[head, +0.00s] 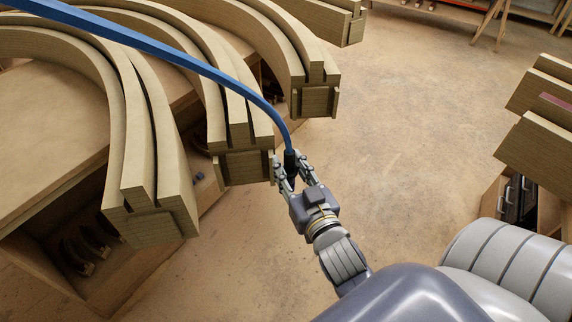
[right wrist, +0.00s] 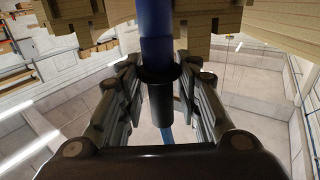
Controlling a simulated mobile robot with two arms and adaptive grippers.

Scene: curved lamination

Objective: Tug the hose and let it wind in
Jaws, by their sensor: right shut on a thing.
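The blue hose (head: 185,62) runs from the upper left of the head view, over the curved wooden laminations, down to its black end piece (head: 291,160). My right gripper (head: 290,168) is shut on this end piece, just beside the end of a curved beam. In the right wrist view the black end piece (right wrist: 161,100) sits between the two fingers, with the blue hose (right wrist: 157,35) above it. The far end of the hose and any reel are out of view. My left gripper is not in view.
Curved laminated beams (head: 170,150) lie on a wooden bench (head: 45,160), their ends jutting toward the right gripper. More timber (head: 540,150) is stacked at the right, above a drawer unit (head: 518,200). The floor (head: 410,130) between is clear.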

